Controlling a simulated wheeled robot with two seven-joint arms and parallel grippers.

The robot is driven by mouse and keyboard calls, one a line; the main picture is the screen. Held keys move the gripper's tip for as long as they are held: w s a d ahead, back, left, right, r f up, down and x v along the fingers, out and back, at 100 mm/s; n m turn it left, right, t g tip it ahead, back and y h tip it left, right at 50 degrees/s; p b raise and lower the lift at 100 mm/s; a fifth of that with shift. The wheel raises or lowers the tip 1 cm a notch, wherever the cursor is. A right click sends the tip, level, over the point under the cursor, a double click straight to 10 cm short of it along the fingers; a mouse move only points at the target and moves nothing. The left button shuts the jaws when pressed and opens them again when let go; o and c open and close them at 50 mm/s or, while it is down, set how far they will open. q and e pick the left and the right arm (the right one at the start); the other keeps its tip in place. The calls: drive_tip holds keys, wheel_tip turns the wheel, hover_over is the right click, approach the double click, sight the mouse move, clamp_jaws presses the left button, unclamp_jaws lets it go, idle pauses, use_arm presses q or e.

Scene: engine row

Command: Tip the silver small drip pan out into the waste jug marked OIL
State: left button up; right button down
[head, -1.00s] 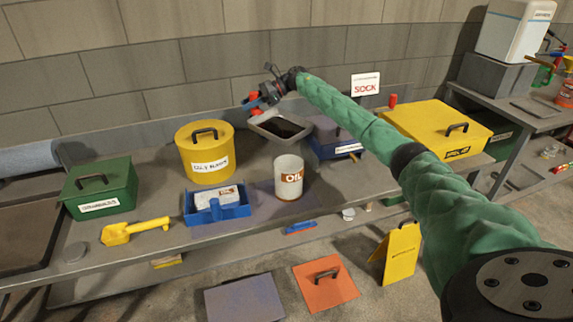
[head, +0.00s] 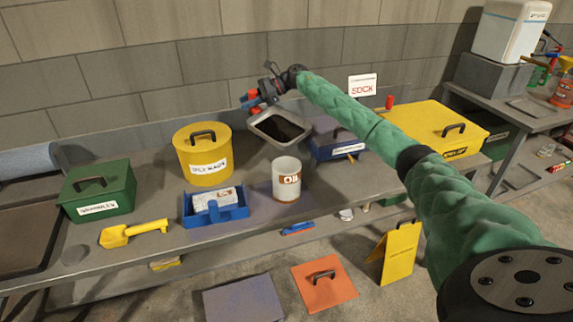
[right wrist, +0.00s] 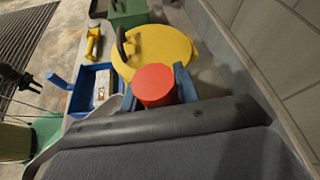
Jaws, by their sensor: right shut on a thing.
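The silver small drip pan (head: 280,128) is held up above the bench, behind the waste jug, with dark liquid in it. It is tilted toward the front, its near edge close above the jug's rim. The white waste jug (head: 287,180) marked OIL stands upright and open-topped on the bench. My right gripper (head: 254,100) is shut on the pan's red handle at its upper left. In the right wrist view the red grip (right wrist: 154,85) sits between the blue fingers. No pouring stream shows.
A yellow round can (head: 203,160) and a blue tray (head: 216,212) stand left of the jug. A blue box (head: 335,145) and a yellow case (head: 440,128) stand to the right. A green box (head: 98,190) and a yellow scoop (head: 133,232) lie further left.

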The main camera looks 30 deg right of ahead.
drive_tip(key=shift+s+r, duration=0.2)
drive_tip(key=shift+r, duration=0.1)
drive_tip(key=shift+s+a+r+n+t+p, duration=0.3)
drive_tip(key=shift+s+r+n+t, duration=0.1)
drive_tip(key=shift+s+r+n, duration=0.3)
use_arm(q)
drive_tip(key=shift+w+d+f, duration=0.1)
drive_tip(key=shift+w+f, duration=0.05)
drive_tip(key=shift+f, duration=0.45)
drive_tip(key=shift+w+f, duration=0.1)
drive_tip(key=shift+f, duration=0.5)
use_arm(e)
drive_tip(key=shift+s+a+r, duration=0.1)
drive_tip(key=shift+s, duration=0.05)
use_arm(q)
drive_tip(key=shift+a+f, duration=0.25)
drive_tip(key=shift+a, duration=0.05)
use_arm(e)
drive_tip(key=shift+s+t+h, duration=0.1)
drive_tip(key=shift+t+h, duration=0.2)
use_arm(q)
drive_tip(key=shift+d+f, duration=0.15)
drive_tip(key=shift+d, duration=0.15)
use_arm(e)
drive_tip(key=shift+s+a+r+n, duration=0.1)
drive_tip(key=shift+s+r+n, duration=0.15)
drive_tip(key=shift+n, duration=0.15)
